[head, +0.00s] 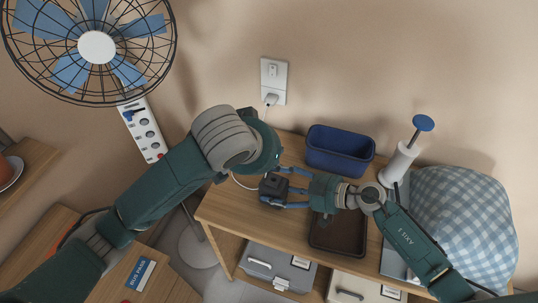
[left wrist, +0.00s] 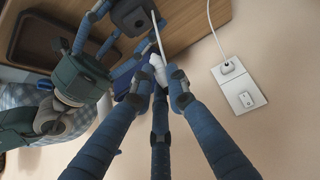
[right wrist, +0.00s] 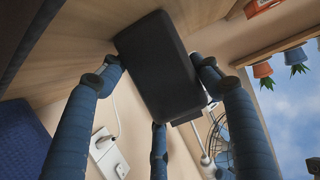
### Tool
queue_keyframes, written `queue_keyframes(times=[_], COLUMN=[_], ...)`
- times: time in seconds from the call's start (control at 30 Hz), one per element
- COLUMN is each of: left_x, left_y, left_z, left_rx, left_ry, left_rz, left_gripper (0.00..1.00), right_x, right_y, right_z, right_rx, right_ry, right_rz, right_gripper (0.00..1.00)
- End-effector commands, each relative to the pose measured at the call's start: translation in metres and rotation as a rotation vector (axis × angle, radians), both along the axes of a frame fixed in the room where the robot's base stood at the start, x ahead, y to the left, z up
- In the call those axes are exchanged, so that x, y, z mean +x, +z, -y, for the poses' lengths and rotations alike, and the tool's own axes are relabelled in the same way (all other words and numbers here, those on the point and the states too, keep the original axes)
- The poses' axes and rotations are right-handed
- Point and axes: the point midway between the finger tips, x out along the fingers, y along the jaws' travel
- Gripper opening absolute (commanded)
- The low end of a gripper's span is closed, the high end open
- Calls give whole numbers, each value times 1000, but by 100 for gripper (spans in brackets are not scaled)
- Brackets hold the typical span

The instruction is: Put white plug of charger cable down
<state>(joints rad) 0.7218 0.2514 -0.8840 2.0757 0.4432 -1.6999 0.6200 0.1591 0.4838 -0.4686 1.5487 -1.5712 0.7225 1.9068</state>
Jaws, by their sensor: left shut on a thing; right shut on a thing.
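A black block (head: 273,187) with ports is held by my right gripper (head: 282,188) above the left part of the wooden table. The block fills the middle of the right wrist view (right wrist: 160,65), between the blue fingers. My left gripper (left wrist: 160,82) is shut on the white plug (left wrist: 157,64), close beside the block (left wrist: 130,14). A white cable (left wrist: 159,32) runs up from the plug past the block. In the head view, my left wrist hides the left fingers and the plug; a loop of white cable (head: 240,184) shows below.
A wall outlet (head: 273,72) has a plug in its lower socket. A fan (head: 96,47) stands left.

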Motion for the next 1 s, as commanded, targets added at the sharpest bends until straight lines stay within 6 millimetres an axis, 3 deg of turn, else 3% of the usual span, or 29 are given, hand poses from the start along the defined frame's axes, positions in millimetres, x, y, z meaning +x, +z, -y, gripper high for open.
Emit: queue_keyframes(times=[0.17, 0.3, 0.53, 0.7, 0.9, 1.0], left_x=[16, 43, 81, 88, 88, 88], left_y=[-24, -49, -60, -80, -115, -122], left_z=[-18, -47, -92, -101, -101, -100], left_rx=[10, 12, 11, 10, 11, 10], left_ry=[-95, -236, -361, -381, -382, -382], left_rz=[-1, 7, 22, 20, 22, 24], left_gripper=[0, 0, 0, 0, 0, 0], right_x=[-1, -1, -1, -1, -1, -1], right_y=[-2, -2, -2, -2, -2, -2], right_z=[0, 0, 0, 0, 0, 1], right_rx=[-3, -2, -2, -2, -3, -3], right_ry=[2, 2, 2, 1, 1, 0], right_rz=[-3, -2, -2, -2, -1, -1], right_gripper=[28, 28, 28, 28, 28, 28])
